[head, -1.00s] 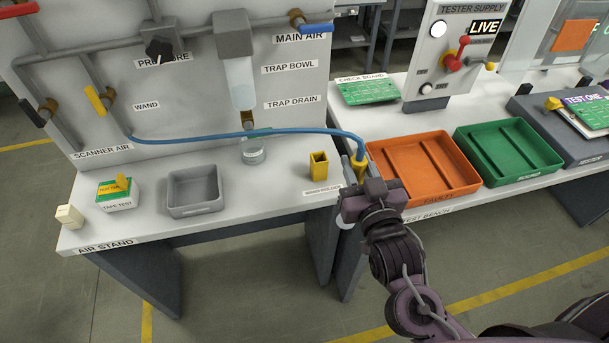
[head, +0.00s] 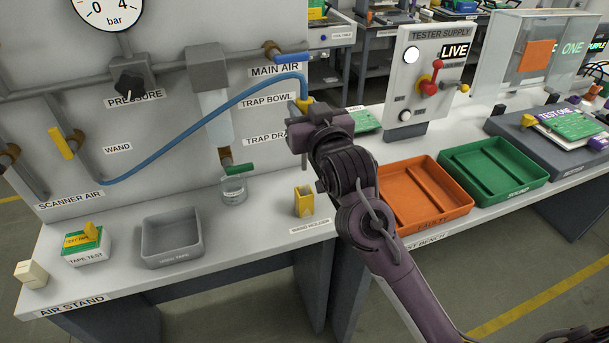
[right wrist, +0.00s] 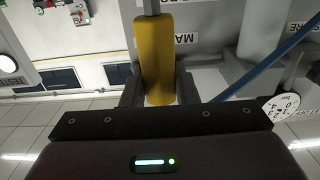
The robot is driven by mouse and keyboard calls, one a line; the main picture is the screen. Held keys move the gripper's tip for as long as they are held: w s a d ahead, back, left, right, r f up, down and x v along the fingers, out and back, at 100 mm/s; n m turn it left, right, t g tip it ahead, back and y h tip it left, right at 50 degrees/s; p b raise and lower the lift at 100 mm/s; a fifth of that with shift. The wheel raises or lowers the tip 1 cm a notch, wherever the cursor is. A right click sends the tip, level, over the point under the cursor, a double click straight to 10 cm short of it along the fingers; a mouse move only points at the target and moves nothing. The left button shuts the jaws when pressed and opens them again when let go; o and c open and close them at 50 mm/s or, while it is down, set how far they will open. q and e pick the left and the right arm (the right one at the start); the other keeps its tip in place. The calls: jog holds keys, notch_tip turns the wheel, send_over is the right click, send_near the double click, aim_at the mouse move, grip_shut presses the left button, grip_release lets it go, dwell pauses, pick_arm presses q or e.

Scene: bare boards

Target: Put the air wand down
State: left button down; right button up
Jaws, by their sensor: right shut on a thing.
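The air wand (right wrist: 155,60) has a yellow body and fills the space between the fingers in the right wrist view. Its yellow end (head: 305,104) shows at the right gripper in the head view, with the blue hose (head: 190,130) running from it to the wand valve. My right gripper (head: 302,118) is shut on the wand and holds it above the air stand, up and slightly left of the arm's wrist. The yellow wand holder (head: 304,203) stands below it on the air stand, upright with an open top and empty. My left gripper is out of view.
On the air stand are a grey tray (head: 171,262), a tape test box (head: 86,252) and a glass jar (head: 234,190) under the trap drain. An orange bin (head: 462,209) and a green bin (head: 538,182) stand right on the test bench. The stand around the holder is clear.

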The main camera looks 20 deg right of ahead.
aim_at(305, 166)
notch_tip(305, 166, down, 14)
jog(key=shift+r+p, duration=0.25)
jog(key=shift+p, duration=0.25)
jog(key=shift+f, duration=0.35)
jog(key=o, duration=1)
jog(key=shift+f, duration=0.15)
jog(key=shift+s, duration=0.15)
jog(key=shift+s+d+b, duration=0.2)
jog(key=shift+s+b, duration=0.95)
jog(key=shift+s, duration=4.75)
